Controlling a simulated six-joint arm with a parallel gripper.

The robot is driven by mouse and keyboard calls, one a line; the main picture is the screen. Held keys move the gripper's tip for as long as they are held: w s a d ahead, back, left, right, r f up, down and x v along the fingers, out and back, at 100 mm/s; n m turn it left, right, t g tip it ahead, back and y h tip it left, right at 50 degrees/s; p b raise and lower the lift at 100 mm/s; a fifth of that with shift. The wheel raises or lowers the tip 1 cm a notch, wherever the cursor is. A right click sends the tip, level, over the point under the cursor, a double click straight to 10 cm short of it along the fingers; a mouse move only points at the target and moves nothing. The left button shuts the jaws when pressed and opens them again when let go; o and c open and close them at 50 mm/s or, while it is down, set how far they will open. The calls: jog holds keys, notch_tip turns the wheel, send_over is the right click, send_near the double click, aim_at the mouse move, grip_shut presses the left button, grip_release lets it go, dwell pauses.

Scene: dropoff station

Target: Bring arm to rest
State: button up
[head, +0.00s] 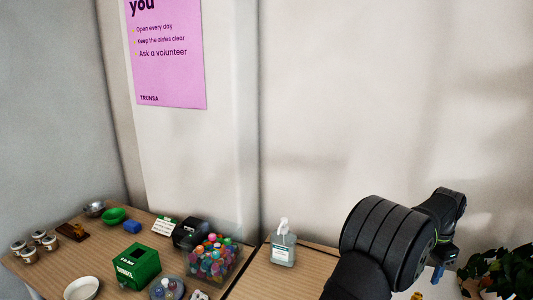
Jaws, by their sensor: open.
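My black arm rises at the lower right of the head view, bent over, its big rounded joint in front. My gripper (438,274) hangs small and partly hidden behind that joint, pointing down at the right. It is open, and I see nothing held in it. Its fingertips are too small to make out clearly.
A wooden table (258,284) spans the lower left and middle. It carries a green box (138,266), a clear bin of colourful items (212,262), a pump bottle (283,246), a white bowl (81,289) and several jars (29,254). A leafy plant (505,270) stands right of my gripper.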

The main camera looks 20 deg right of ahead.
aim_at(418, 295)
notch_tip(418, 295, down, 13)
jog(key=shift+r, duration=0.15)
jog(key=r, duration=0.5)
jog(key=shift+s, duration=0.25)
jog(key=s+a+r, duration=0.2)
jog(key=s+r, duration=0.4)
jog(key=s, duration=0.5)
jog(key=s+a+f, duration=0.4)
jog(key=a, duration=0.3)
jog(key=s+a+f+n, duration=0.1)
jog(key=s+a+f, duration=0.25)
jog(key=a, duration=0.35)
jog(key=s+a+f, duration=0.3)
jog(key=s+a, duration=0.1)
jog(key=a, duration=0.3)
jog(key=w+d+f, duration=0.2)
jog(key=w+f, duration=0.2)
jog(key=w, duration=0.2)
jog(key=shift+w, duration=0.3)
jog(key=shift+f, duration=0.1)
